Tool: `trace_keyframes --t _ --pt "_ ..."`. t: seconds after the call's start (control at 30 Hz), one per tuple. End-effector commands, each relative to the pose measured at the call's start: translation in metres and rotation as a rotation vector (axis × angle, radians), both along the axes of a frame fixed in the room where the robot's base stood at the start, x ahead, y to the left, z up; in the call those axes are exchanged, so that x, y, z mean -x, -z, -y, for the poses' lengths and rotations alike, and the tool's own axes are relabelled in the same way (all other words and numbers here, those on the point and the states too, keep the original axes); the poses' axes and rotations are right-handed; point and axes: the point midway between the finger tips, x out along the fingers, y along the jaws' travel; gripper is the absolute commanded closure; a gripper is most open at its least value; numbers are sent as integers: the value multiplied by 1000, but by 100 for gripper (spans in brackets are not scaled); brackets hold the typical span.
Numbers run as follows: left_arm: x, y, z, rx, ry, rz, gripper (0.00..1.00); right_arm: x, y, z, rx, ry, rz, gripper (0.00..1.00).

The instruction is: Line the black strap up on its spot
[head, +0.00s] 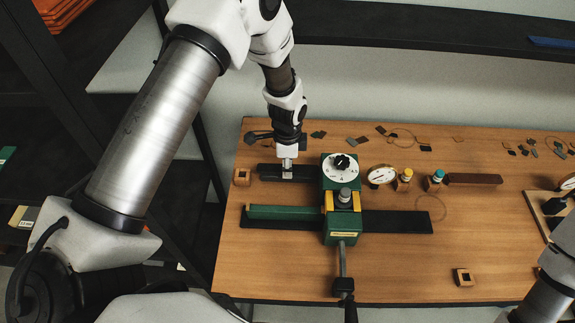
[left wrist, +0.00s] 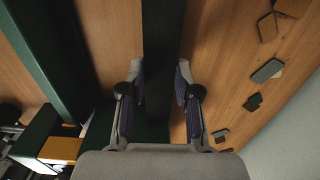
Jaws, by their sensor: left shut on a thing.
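The black strap (head: 305,174) is a long dark bar at the back left of the green press (head: 340,238). Its right end reaches the press below the white dial. My left gripper (head: 287,172) comes down on the strap from above, near its middle. In the left wrist view the strap (left wrist: 163,45) runs between the two fingers of my left gripper (left wrist: 160,82), which are shut on it. I cannot tell whether the strap touches the table or hangs just above it. No separate mark for its spot can be made out. My right gripper is out of view.
A green bar (head: 285,212) lies left of the press. A round gauge (head: 381,175), small knobs and a brown bar (head: 474,179) stand to its right. Dark plates lie along the back. A wooden block (head: 463,277) sits at front right.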

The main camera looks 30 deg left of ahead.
Motion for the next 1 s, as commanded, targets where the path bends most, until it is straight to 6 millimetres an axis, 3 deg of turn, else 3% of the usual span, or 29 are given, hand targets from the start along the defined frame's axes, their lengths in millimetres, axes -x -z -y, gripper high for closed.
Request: trace_keyframes --t 0.5,1.0 --pt "0 -40 0 0 0 0 93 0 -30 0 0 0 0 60" --pt "0 -40 0 -5 -11 8 93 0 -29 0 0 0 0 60"
